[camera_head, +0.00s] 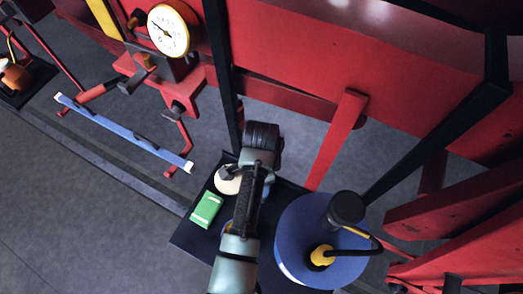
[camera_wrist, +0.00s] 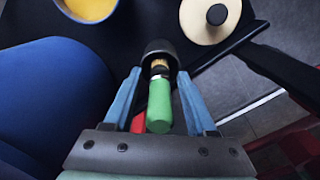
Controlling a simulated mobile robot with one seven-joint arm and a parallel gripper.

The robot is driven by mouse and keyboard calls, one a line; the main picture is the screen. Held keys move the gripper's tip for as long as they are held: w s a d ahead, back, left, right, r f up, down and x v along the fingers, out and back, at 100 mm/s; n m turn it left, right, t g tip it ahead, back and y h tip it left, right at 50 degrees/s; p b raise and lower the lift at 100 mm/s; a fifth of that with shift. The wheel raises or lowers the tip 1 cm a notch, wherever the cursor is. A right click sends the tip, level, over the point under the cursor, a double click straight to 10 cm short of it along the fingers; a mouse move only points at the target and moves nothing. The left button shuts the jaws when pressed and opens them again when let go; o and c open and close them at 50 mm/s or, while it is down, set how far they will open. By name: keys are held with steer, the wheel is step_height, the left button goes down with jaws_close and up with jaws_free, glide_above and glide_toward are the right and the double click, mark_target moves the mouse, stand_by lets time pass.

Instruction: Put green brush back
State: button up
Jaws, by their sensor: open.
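The green brush (camera_wrist: 160,105) shows in the wrist view, with a green handle, a pale ring and a brownish part at its far end. That far end meets a dark rounded piece (camera_wrist: 159,50); I cannot tell whether it is in it or only in front of it. My gripper (camera_wrist: 160,82) is open, with one blue finger on each side of the brush. A gap shows between each finger and the handle. In the head view my arm hides the brush and the fingertips.
A dark tray (camera_head: 188,238) lies below my arm. It holds a green block (camera_head: 207,210), a cream round piece with a dark knob (camera_head: 228,181) and a large blue round thing (camera_head: 295,225). Red machine beams and a gauge (camera_head: 171,31) stand behind.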

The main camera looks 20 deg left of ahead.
step_height(320, 180, up, 12)
steer(key=shift+f+p, duration=0.2)
steer(key=shift+p, duration=0.3)
steer(key=shift+r+p, duration=0.4)
